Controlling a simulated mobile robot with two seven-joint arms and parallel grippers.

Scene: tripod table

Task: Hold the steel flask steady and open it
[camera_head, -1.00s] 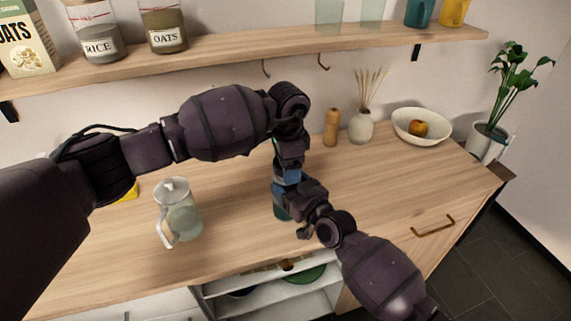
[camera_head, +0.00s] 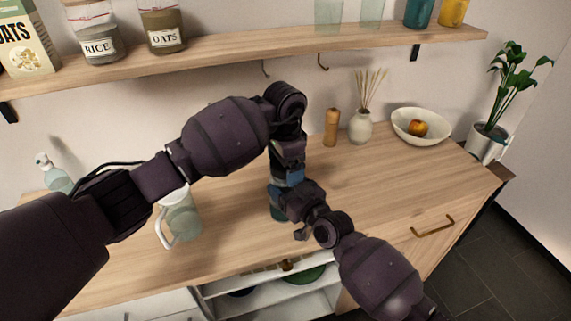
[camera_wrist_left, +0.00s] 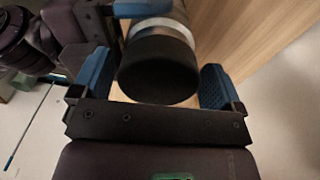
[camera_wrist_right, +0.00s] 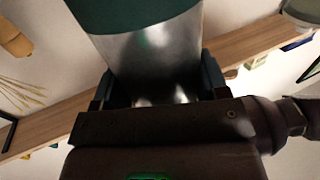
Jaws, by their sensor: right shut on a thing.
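The steel flask is mostly hidden behind my grippers in the head view; its teal lower part (camera_head: 278,212) shows at the middle of the counter. In the right wrist view its bare steel body (camera_wrist_right: 150,60) sits between the fingers of my right gripper (camera_head: 283,203), which is shut on it. In the left wrist view its black lid (camera_wrist_left: 158,80) lies between the two blue fingers of my left gripper (camera_wrist_left: 157,85). These fingers are spread, with a narrow gap visible beside the lid. The left gripper comes from above, and the lid is on the flask.
A glass jug (camera_head: 183,220) stands left of the flask, close under my left arm. A pump bottle (camera_head: 55,175) stands at far left. A wooden mill (camera_head: 331,127), a reed vase (camera_head: 361,127) and a fruit bowl (camera_head: 420,137) stand behind right. The counter's right part is clear.

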